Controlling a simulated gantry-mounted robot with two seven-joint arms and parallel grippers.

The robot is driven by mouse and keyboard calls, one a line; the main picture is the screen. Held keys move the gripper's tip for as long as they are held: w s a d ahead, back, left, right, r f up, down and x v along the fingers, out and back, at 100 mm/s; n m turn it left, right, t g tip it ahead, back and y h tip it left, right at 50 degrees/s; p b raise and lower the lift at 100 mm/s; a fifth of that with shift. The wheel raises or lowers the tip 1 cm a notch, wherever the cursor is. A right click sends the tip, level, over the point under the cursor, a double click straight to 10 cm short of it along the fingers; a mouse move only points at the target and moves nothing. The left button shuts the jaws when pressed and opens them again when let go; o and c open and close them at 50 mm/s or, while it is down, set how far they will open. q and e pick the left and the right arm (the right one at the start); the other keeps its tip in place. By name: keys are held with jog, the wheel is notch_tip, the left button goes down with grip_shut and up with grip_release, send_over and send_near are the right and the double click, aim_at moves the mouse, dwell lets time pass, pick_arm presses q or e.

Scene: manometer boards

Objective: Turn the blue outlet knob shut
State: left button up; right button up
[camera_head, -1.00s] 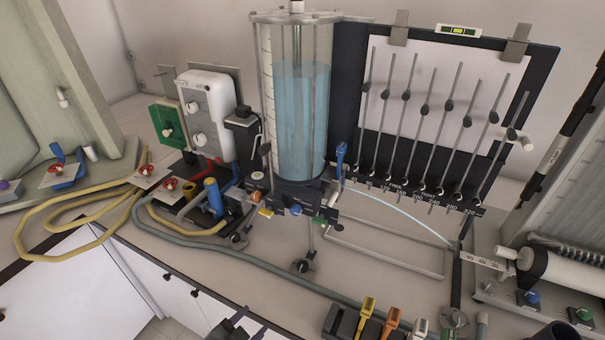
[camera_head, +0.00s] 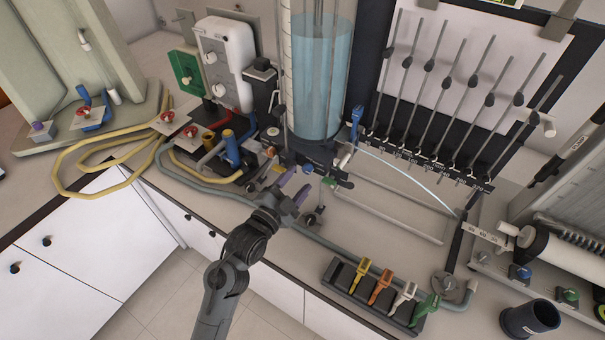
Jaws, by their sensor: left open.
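The small blue outlet knob (camera_head: 308,168) is at the base of the tall clear tank of blue water (camera_head: 322,85), between an orange knob at its left and a green one at its right. A thin stream of water arcs to the right from the base area. My left gripper (camera_head: 294,186) is open, with purple fingertips spread, just below and in front of the blue knob. It appears empty, and I cannot tell whether it touches anything. My right gripper is out of view.
A manometer board (camera_head: 465,90) with several tubes stands right of the tank. A black rack (camera_head: 372,293) with coloured clips lies at the front edge. Yellow hoses (camera_head: 88,190) and a grey hose run left of the arm. A blue upright handle (camera_head: 356,118) stands close by.

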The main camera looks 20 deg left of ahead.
aim_at(306, 171)
pick_arm(q)
jog(key=shift+w+d, duration=0.15)
jog(key=shift+w, duration=0.65)
jog(key=shift+w+d, duration=0.15)
jog(key=shift+w, duration=0.65)
grip_shut()
